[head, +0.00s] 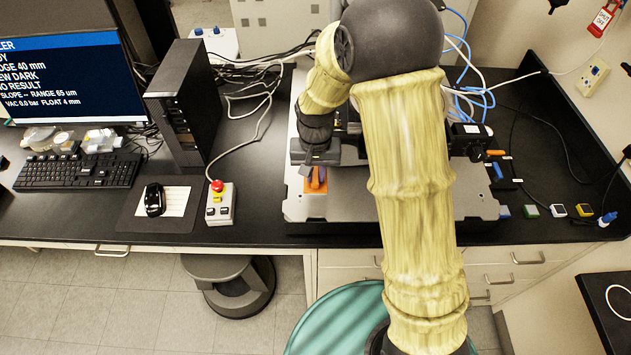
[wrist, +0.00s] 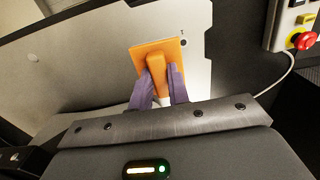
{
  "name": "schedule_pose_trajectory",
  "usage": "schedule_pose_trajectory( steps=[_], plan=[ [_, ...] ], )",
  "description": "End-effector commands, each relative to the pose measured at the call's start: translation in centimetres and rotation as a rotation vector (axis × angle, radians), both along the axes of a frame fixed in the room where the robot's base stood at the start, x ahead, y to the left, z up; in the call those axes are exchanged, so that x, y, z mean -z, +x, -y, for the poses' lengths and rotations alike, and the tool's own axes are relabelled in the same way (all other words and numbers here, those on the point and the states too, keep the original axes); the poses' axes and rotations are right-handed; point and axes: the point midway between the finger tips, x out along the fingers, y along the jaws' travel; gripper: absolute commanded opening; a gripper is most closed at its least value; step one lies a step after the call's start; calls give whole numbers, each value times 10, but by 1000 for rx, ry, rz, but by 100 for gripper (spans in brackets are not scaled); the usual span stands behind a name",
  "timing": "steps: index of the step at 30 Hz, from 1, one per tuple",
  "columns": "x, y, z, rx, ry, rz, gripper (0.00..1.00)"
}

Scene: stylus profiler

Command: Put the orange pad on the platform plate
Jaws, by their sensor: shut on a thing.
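The orange pad (wrist: 158,62) is a flat square with a raised orange grip block on it. My gripper (wrist: 159,82) has its two purple fingers shut on that block in the wrist view. In the head view the pad (head: 316,188) shows below my gripper (head: 318,172), over the left front part of a pale grey plate (head: 300,213). That broad plate, apparently the platform plate, also lies behind the pad in the wrist view (wrist: 85,65). I cannot tell whether the pad touches it. My arm hides much of the plate's middle.
A control box with a red button (head: 220,203) stands left of the plate. A dark computer tower (head: 186,105), mouse (head: 154,199) and keyboard (head: 78,171) are further left. Several small coloured blocks and a blue-capped bottle (head: 607,219) line the right front edge.

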Motion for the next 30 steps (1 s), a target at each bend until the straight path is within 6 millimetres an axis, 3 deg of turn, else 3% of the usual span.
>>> schedule_pose_trajectory(
  steps=[10, 22, 23, 25, 26, 30],
  plan=[
    [38, -1, 0, 0, -1, -4, 0],
    [45, -1, 0, 0, 0, -1, 0],
    [44, -1, 0, 0, 0, -1, 21],
    [43, -1, 0, 0, 0, -1, 35],
    [43, -1, 0, 0, 0, -1, 39],
    [43, -1, 0, 0, -1, -2, 39]
  ],
)
